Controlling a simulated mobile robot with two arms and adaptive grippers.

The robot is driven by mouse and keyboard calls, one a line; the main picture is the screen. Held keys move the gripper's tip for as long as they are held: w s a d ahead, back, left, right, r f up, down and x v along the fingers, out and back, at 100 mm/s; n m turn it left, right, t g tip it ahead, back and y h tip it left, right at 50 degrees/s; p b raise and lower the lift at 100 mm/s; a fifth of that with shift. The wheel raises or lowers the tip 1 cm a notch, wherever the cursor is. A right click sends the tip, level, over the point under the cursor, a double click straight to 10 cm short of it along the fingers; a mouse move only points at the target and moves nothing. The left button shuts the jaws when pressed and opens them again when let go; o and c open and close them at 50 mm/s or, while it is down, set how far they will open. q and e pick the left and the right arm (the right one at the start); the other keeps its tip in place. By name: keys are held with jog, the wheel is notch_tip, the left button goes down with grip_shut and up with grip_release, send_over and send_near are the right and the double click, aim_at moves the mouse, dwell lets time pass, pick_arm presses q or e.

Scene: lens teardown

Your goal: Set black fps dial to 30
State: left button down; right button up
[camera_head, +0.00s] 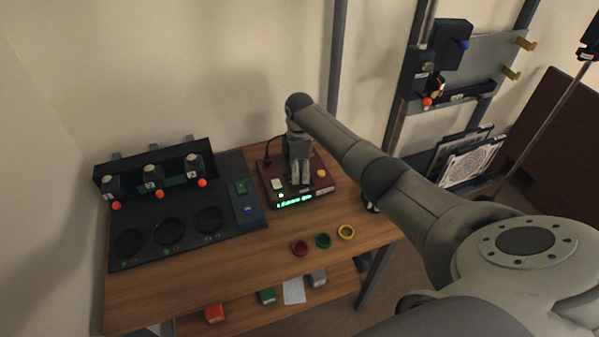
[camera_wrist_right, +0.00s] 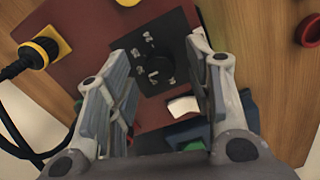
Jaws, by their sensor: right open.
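My right gripper (camera_head: 300,182) is above the dark red control box (camera_head: 268,190) on the wooden bench and hides part of its top. In the right wrist view, my open right gripper (camera_wrist_right: 160,52) has one finger on each side of a black square plate (camera_wrist_right: 182,28) with pale marks set around its middle. The black fps dial appears to be at the middle of this plate, but its outline and pointer are too dark to make out. I cannot tell whether the fingers touch it. A green lit display (camera_head: 295,200) is on the box's front; its text is unreadable.
A white switch (camera_wrist_right: 183,106) and a yellow connector (camera_wrist_right: 38,53) with a black cable are near the fingers. A black fixture (camera_head: 190,238) stands left.

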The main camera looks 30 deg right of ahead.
notch_tip(320, 180, up, 10)
jog(key=shift+r, duration=0.25)
dwell(0.5)
